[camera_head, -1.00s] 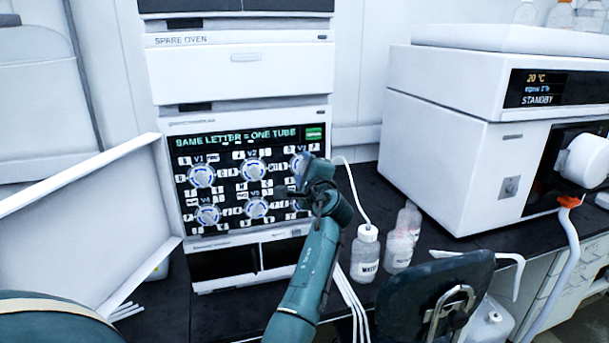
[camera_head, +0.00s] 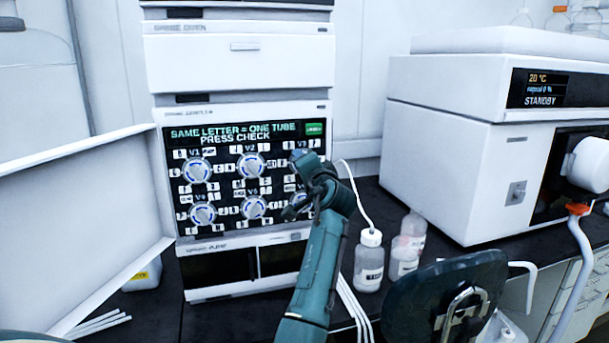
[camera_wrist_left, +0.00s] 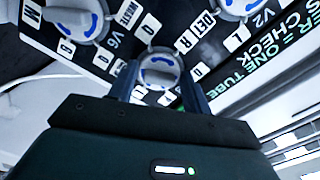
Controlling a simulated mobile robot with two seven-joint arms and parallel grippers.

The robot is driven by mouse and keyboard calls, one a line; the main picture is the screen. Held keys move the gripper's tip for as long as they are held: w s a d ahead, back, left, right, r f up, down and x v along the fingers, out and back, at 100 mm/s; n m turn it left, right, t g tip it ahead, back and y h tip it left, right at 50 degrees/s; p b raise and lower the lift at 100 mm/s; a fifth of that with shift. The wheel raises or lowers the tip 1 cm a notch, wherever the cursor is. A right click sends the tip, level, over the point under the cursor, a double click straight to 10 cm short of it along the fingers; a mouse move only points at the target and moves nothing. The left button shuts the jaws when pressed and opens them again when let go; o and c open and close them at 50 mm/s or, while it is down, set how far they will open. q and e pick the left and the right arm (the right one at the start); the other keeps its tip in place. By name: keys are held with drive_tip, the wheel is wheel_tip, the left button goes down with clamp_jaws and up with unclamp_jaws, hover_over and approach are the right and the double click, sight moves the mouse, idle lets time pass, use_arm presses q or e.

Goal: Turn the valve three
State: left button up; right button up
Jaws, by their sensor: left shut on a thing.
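The valve panel (camera_head: 225,180) is a black face on the white stack, with several round white-and-blue knobs in two rows. Valve three, at the top right, is mostly hidden behind my left gripper (camera_head: 303,162) in the head view. In the left wrist view its knob (camera_wrist_left: 158,66) sits between the two fingers of my left gripper (camera_wrist_left: 160,85), which is shut on it. Valve two (camera_head: 251,166) and valve one (camera_head: 197,170) are to its left. The screen (camera_head: 240,134) reads SAME LETTER = ONE TUBE, PRESS CHECK. My right gripper is not in view.
A green button (camera_head: 315,129) is at the screen's right end. An open white door panel (camera_head: 85,230) stands left of the stack. Bottles (camera_head: 369,262) and thin tubes are on the black bench to the right, before a white instrument (camera_head: 440,150).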

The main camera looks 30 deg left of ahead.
use_arm(q)
drive_tip(key=shift+r+n, duration=0.1)
drive_tip(key=shift+n, duration=0.4)
drive_tip(key=o, duration=0.7)
drive_tip(key=shift+a, duration=0.1)
drive_tip(key=shift+c, duration=0.2)
drive_tip(key=b+v, duration=0.2)
drive_tip(key=v, duration=1.1)
